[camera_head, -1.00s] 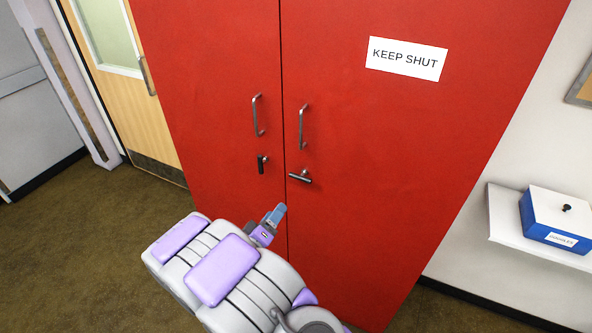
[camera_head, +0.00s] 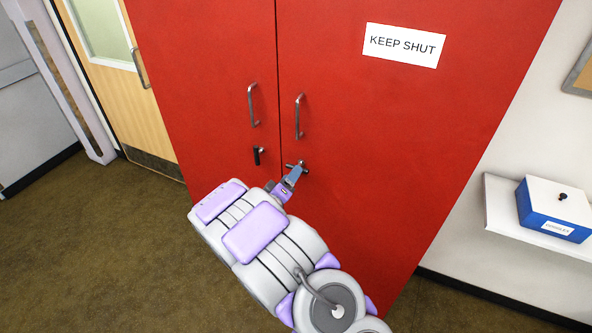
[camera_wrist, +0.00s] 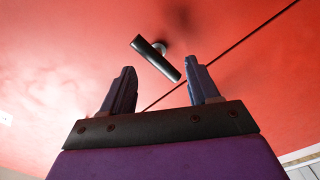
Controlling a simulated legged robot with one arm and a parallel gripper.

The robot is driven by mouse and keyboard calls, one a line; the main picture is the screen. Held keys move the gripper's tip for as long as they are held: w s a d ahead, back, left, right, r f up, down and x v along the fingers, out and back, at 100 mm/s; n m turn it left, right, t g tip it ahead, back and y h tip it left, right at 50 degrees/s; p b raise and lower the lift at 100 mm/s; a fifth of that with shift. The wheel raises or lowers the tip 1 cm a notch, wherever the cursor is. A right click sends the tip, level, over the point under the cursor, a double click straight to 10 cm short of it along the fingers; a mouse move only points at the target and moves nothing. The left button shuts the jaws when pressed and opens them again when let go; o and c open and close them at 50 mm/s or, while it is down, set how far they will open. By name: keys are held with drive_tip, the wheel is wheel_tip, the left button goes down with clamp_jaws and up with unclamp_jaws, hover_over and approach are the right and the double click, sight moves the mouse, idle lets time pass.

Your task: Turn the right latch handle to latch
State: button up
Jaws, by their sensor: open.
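The right latch handle (camera_head: 304,166) is a small dark lever on the right red door, just beside the seam. My gripper covers part of it in the head view. In the wrist view the right latch handle (camera_wrist: 155,60) is a black bar on a round silver pivot, lying slanted ahead of the fingertips. My gripper (camera_head: 294,174) is close to the handle, and it also shows in the wrist view (camera_wrist: 162,72). Its two fingers are apart, with the bar seen between and beyond their tips. I cannot tell whether they touch.
The left latch handle (camera_head: 257,155) hangs down on the left door. Two pull handles, left (camera_head: 252,105) and right (camera_head: 298,117), stand out above the latches. A blue-and-white box (camera_head: 553,210) sits on a white shelf (camera_head: 500,215) at right. The floor at left is clear.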

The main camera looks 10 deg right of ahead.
drive_tip(key=shift+x, duration=2.4)
drive_tip(key=shift+s, duration=0.1)
clamp_jaws()
